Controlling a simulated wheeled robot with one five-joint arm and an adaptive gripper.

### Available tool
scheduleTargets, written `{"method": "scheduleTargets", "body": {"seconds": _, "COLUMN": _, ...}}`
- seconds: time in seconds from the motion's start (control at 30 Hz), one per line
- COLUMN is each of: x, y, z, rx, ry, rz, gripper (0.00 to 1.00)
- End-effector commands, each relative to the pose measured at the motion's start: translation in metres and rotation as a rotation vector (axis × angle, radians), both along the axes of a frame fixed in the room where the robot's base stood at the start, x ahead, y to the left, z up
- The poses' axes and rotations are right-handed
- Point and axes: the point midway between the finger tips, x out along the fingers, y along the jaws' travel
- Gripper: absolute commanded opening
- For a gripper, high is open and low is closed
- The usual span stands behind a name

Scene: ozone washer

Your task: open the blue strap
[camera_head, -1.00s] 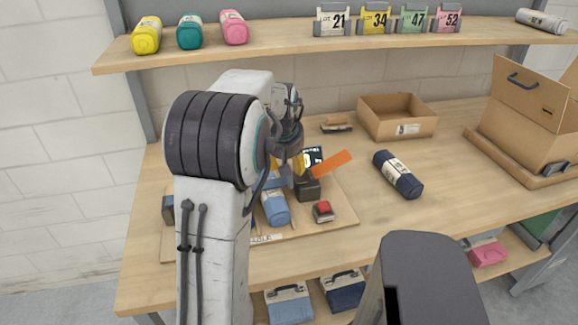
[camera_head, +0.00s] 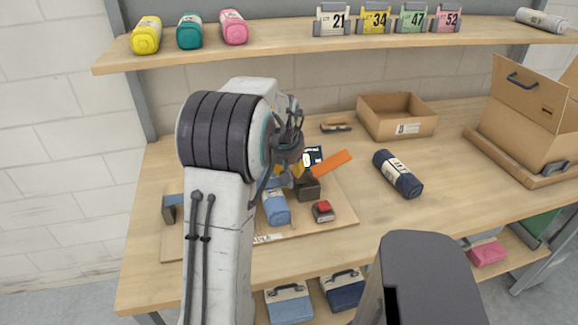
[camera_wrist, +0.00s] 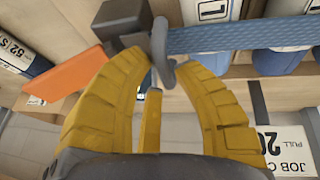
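A woven blue strap (camera_wrist: 240,38) runs across the upper right of the wrist view, over a rolled blue bundle. A grey ring-like pull (camera_wrist: 163,50) is at its left end, beside a dark block (camera_wrist: 118,22). My gripper (camera_wrist: 165,62) has its two yellow fingers on either side of the ring, with the tips close to it. I cannot tell whether they touch or grip it. In the head view my gripper (camera_head: 290,170) is mostly hidden by my arm, above the board. A blue roll (camera_head: 276,208) lies below it; the strap itself is hardly visible there.
An orange lever (camera_head: 331,164) sticks out from the dark block, also in the wrist view (camera_wrist: 68,83). A red-topped block (camera_head: 323,212) is on the board. The bench's right front is clear.

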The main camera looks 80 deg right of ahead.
Motion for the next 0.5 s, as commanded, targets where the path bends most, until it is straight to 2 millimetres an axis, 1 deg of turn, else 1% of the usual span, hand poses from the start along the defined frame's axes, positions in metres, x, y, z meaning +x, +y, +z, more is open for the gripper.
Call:
{"method": "scheduleTargets", "body": {"seconds": 0.03, "x": 0.0, "y": 0.0, "z": 0.0001, "rx": 0.0, "ry": 0.0, "rz": 0.0, "gripper": 0.21}}
{"method": "scheduleTargets", "body": {"seconds": 0.27, "x": 0.0002, "y": 0.0, "z": 0.0002, "rx": -0.001, "ry": 0.0, "rz": 0.0, "gripper": 0.0}}
{"method": "scheduleTargets", "body": {"seconds": 0.5, "x": 0.0004, "y": -0.0001, "z": 0.0003, "rx": -0.001, "ry": 0.0, "rz": 0.001, "gripper": 0.0}}
